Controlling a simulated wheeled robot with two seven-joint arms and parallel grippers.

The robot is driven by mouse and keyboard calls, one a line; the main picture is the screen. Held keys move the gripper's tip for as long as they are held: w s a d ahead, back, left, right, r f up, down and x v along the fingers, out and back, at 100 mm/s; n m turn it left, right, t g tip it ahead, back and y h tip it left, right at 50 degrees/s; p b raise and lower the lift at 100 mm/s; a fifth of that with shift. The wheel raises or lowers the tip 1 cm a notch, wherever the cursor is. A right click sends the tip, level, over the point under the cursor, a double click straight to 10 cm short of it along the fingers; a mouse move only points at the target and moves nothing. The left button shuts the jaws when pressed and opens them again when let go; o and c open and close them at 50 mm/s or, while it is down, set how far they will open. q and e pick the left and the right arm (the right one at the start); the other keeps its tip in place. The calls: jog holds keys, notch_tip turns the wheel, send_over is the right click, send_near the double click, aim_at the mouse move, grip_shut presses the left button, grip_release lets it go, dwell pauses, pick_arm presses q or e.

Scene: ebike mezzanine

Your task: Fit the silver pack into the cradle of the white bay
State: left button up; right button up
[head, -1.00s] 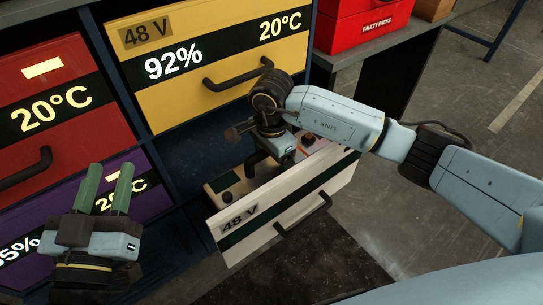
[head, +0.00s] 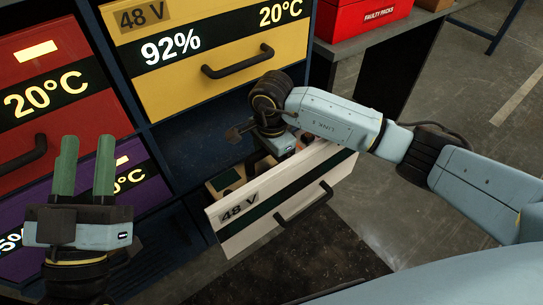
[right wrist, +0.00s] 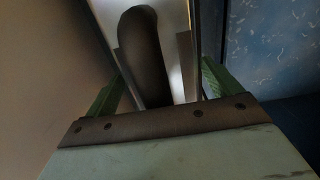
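The white bay (head: 283,197), marked 48 V, is a drawer pulled out below the yellow bay. My right gripper (right wrist: 160,85) reaches down behind its front panel; my arm and the panel hide its fingertips in the head view. In the right wrist view its green fingers stand apart on either side of a dark handle (right wrist: 145,50), with a light gap on the right. A pale surface (right wrist: 177,18) beneath may be the silver pack, mostly hidden. The cradle cannot be made out. My left gripper (head: 85,165) is open and empty, its two green fingers pointing up.
The yellow bay (head: 190,75), red bay (head: 90,130) and purple bay (head: 140,203) are shut, with handles sticking out on the yellow and red ones. A red faulty-packs box (head: 350,18) stands on a bench at the back. Floor at right is clear.

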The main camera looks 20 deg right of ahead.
jog(key=shift+o, duration=0.8)
jog(key=shift+r, duration=0.25)
notch_tip(320, 180, up, 5)
jog(key=p, duration=0.2)
jog(key=shift+p, duration=0.3)
notch_tip(320, 180, up, 6)
jog(key=shift+r+p, duration=0.1)
jog(key=shift+p, duration=1)
jog(key=shift+r, duration=0.3)
pick_arm(q)
jog(key=s+a+f+g+y, duration=0.1)
jog(key=a+f+g+y, duration=0.1)
jog(key=f+g, duration=0.4)
jog(key=s+a+f+g+y, duration=0.1)
jog(key=a+f+g+y, duration=0.1)
jog(key=f+g, duration=0.4)
notch_tip(320, 180, down, 6)
jog(key=shift+s+r+n+g, duration=0.2)
jog(key=shift+s+n+g, duration=0.1)
jog(key=shift+g, duration=0.1)
